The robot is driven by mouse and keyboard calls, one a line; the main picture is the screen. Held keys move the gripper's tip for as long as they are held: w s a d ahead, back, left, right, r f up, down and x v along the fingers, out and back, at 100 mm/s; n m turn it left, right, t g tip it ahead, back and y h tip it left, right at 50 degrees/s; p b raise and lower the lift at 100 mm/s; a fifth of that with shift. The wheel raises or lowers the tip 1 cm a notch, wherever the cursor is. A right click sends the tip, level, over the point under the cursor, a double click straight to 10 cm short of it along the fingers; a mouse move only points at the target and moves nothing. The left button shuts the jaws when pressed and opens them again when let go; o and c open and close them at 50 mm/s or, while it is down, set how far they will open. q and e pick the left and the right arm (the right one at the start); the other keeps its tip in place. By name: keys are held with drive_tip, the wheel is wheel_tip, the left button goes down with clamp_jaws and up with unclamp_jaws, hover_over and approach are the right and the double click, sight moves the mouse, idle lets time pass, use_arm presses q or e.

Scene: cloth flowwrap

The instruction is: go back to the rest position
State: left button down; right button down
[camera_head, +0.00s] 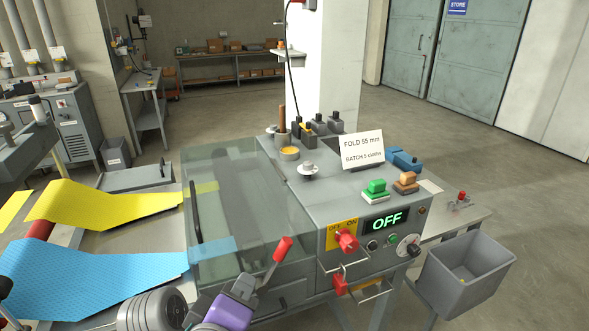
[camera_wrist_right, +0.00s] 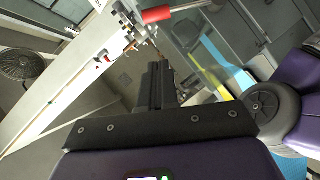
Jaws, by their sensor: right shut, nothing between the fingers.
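My right gripper (camera_head: 244,286) is in front of the flow-wrap machine, at the bottom of the head view. Its dark fingers are together and hold nothing; they also show in the right wrist view (camera_wrist_right: 157,80). A lever with a red handle (camera_head: 283,249) stands close beside the fingers in the head view. In the right wrist view a red handle (camera_wrist_right: 157,15) lies beyond the fingertips, apart from them. My left gripper does not show.
The machine (camera_head: 295,200) has a clear cover (camera_head: 230,190), a red knob (camera_head: 347,240) and an OFF display (camera_head: 387,222). Blue cloth (camera_head: 85,280) and yellow cloth (camera_head: 90,203) run in from the left. A grey bin (camera_head: 468,270) is at right.

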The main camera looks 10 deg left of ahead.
drive_tip(key=w+d+f+g+p, duration=0.1)
drive_tip(key=d+f+g, duration=0.25)
drive_tip(key=f, duration=0.75)
drive_tip(key=w+d+f+m+g, duration=0.15)
drive_tip(key=f+g, duration=0.25)
drive_tip(key=f, duration=0.6)
drive_tip(key=w+d+f+n+g+p, duration=0.1)
drive_tip(key=d+f+g, duration=0.25)
drive_tip(key=f, duration=0.75)
drive_tip(key=s+d+f+m+g+y, duration=0.1)
drive_tip(key=s+d+f+m, duration=0.2)
drive_tip(key=f, duration=0.4)
drive_tip(key=s+d+f+m+g+y+p, duration=0.1)
drive_tip(key=s+d+f+m+y, duration=0.1)
drive_tip(key=d+f+m, duration=0.3)
drive_tip(key=s+d+f+m+g+y, duration=0.1)
drive_tip(key=s+d+f+m+y, duration=0.1)
drive_tip(key=s+d+f+m, duration=0.2)
wheel_tip(320, 180, down, 5)
drive_tip(key=shift+s+d+r+m, duration=0.2)
drive_tip(key=shift+d+m, duration=0.15)
drive_tip(key=shift+m, duration=0.9)
